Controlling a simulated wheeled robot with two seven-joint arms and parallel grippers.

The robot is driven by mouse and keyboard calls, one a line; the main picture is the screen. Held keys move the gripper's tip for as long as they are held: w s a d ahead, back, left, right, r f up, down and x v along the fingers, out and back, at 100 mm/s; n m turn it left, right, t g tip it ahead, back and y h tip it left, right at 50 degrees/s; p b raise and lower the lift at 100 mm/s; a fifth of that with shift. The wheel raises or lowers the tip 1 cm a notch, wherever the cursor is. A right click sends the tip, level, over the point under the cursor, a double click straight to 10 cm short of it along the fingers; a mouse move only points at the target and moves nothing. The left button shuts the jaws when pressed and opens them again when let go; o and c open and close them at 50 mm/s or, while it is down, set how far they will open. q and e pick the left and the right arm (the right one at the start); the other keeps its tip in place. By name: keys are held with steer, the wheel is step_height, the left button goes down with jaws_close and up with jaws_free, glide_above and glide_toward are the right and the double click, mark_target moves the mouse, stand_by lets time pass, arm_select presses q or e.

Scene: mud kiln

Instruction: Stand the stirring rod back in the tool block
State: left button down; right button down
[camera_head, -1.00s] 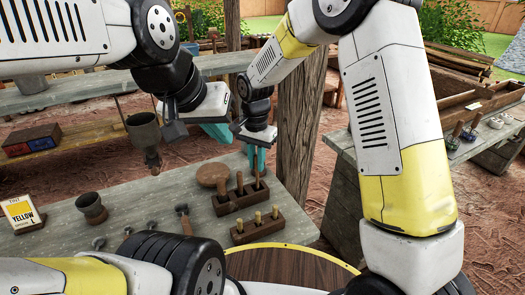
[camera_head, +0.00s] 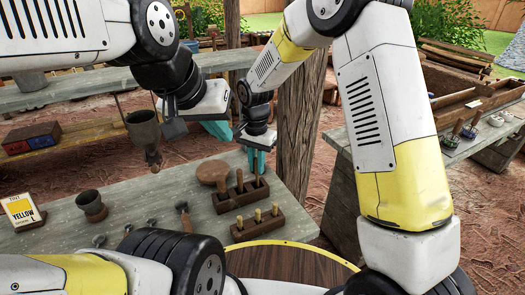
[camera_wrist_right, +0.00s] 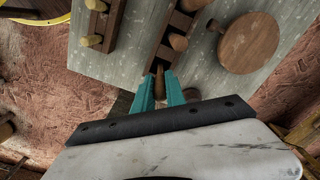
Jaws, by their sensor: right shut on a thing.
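My right gripper (camera_head: 256,161) is shut on a brown wooden handle, taken to be the stirring rod (camera_wrist_right: 160,82); only its upper part shows between the teal fingers. It is at the far-right end of a dark wooden tool block (camera_head: 226,208), which also shows in the right wrist view (camera_wrist_right: 154,56). I cannot tell how deep the rod sits in its slot. Other brown handles (camera_wrist_right: 179,41) stand upright in the same block. My left gripper (camera_head: 215,129) hangs above the table, left of the right one; its fingers are partly hidden, so its opening is unclear.
A second block with yellowish pegs (camera_head: 257,217) stands in front. A round wooden paddle (camera_head: 212,173) lies beside the tool block. A wooden post (camera_head: 296,130) rises just right.

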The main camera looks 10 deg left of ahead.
steer(key=shift+f, duration=0.4)
steer(key=c, duration=1.3)
jaws_free()
steer(key=shift+o, duration=0.2)
steer(key=o, duration=0.5)
steer(key=shift+o, duration=0.2)
steer(key=shift+r, duration=0.1)
steer(key=shift+r, duration=2.9)
